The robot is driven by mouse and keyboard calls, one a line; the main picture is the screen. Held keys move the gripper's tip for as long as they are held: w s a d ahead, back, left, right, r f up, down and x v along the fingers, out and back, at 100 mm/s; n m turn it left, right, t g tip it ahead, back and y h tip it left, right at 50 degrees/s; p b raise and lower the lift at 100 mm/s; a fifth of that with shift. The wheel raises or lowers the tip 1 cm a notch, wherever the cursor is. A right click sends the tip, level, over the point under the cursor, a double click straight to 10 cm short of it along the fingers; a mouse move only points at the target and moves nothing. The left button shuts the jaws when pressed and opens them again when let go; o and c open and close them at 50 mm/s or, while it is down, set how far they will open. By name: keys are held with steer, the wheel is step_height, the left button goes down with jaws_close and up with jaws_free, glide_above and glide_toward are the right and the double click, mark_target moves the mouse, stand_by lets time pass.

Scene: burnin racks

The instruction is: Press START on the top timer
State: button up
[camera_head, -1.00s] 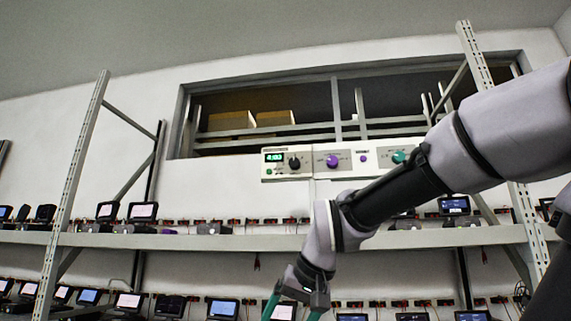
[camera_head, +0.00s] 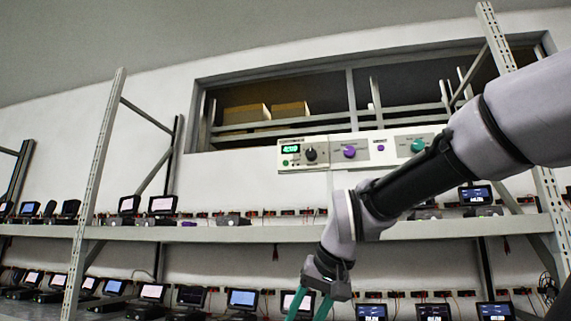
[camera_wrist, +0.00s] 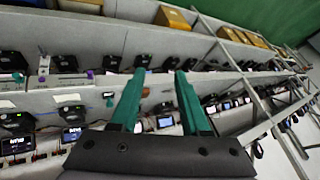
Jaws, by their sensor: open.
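The timer panel (camera_head: 303,154) is a white box on the wall above the upper shelf, at the left end of a row of panels. It has a green lit display (camera_head: 290,149), a black knob (camera_head: 310,154) and a small green button (camera_head: 285,163) at its lower left. My gripper (camera_head: 306,305) is low in the head view, below the timer and the upper shelf edge. Its teal fingers are apart and empty in the wrist view (camera_wrist: 160,88). The timer cannot be made out for certain in the wrist view.
Next to the timer are panels with a purple knob (camera_head: 349,151) and a teal knob (camera_head: 417,146). The upper shelf (camera_head: 200,234) holds several small screen devices, with more below. Slotted metal uprights (camera_head: 100,160) stand left and right. The wall between timer and shelf is mostly clear.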

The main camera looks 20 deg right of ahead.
jaws_close()
stand_by(1.4)
